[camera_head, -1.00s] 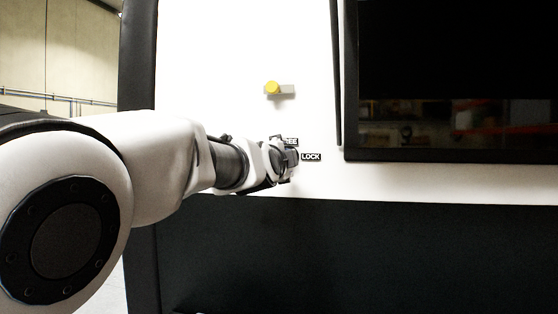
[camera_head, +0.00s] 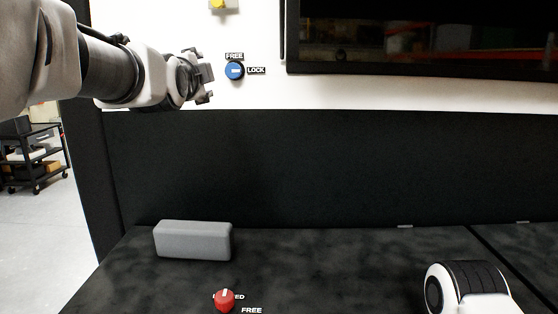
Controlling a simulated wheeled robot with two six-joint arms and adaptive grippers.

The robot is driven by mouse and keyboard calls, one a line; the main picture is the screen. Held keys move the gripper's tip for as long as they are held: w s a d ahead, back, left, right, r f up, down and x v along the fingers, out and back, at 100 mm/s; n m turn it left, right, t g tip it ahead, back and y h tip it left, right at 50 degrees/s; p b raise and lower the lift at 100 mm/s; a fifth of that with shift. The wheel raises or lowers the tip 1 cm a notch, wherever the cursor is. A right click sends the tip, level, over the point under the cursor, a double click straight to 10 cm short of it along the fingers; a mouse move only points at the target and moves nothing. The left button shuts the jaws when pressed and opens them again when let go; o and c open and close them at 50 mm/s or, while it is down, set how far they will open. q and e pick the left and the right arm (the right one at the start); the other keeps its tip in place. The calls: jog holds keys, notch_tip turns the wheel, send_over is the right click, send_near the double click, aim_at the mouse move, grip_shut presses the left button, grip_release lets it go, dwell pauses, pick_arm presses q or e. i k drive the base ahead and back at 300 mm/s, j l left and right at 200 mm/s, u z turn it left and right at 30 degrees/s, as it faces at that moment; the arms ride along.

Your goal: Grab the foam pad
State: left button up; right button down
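The foam pad is probably the grey rounded block (camera_head: 192,241) lying on the dark bench top, left of centre. My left gripper (camera_head: 207,83) is up by the white wall, above the block and well apart from it. Its fingers look spread, with nothing between them. My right arm shows only as a white and black link at the lower right; its gripper is not in view.
A blue knob (camera_head: 234,70) marked FREE and LOCK is just right of my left gripper. A red knob (camera_head: 224,300) sits on the bench (camera_head: 340,265) in front of the block. A dark screen (camera_head: 420,35) hangs above. The bench middle is clear.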

aim_at(186, 239)
jog(key=k+j, duration=0.35)
jog(key=k, duration=0.2)
jog(key=k+j, duration=0.35)
jog(key=k, duration=0.2)
